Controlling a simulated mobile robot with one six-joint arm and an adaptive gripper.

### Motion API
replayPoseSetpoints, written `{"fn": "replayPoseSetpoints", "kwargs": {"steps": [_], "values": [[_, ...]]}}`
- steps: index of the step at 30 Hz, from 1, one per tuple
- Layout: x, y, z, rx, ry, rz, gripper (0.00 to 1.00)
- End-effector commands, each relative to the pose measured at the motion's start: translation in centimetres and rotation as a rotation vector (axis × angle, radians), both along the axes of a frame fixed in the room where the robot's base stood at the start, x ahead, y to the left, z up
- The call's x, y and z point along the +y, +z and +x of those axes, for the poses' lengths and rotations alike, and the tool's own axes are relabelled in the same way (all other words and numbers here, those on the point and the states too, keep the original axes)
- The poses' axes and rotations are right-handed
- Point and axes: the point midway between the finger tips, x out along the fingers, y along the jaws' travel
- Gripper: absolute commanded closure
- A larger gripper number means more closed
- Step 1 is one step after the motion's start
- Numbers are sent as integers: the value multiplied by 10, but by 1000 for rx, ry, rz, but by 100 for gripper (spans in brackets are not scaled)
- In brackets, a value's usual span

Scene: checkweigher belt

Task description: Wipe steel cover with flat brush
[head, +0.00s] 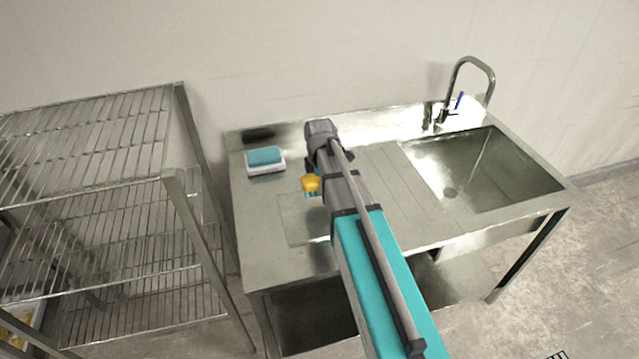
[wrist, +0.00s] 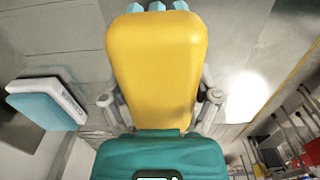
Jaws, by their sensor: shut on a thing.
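My gripper (wrist: 158,100) is shut on the flat brush, with a finger on each side of its yellow body (wrist: 157,60). Light-blue bristle tips show past the far end of the brush in the wrist view. In the head view the yellow brush (head: 310,184) shows just left of my wrist, above the steel counter. A thin, flat, rectangular steel sheet, which looks like the steel cover (head: 292,222), lies on the counter below and left of the brush. My arm hides its right part. I cannot tell whether the bristles touch it.
A teal-topped white block (head: 265,158) sits at the counter's back left, near a dark oval item (head: 258,135). A sink basin (head: 490,170) with a tall tap (head: 470,62) is at the right. A wire rack (head: 90,140) stands close at left.

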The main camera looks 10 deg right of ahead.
Motion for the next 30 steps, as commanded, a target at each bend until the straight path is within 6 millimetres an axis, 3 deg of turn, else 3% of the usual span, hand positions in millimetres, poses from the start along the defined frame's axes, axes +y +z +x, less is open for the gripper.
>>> {"fn": "replayPoseSetpoints", "kwargs": {"steps": [17,30], "values": [[0,9,0,0,0,0,60],[0,36,0,0,0,0,60]]}}
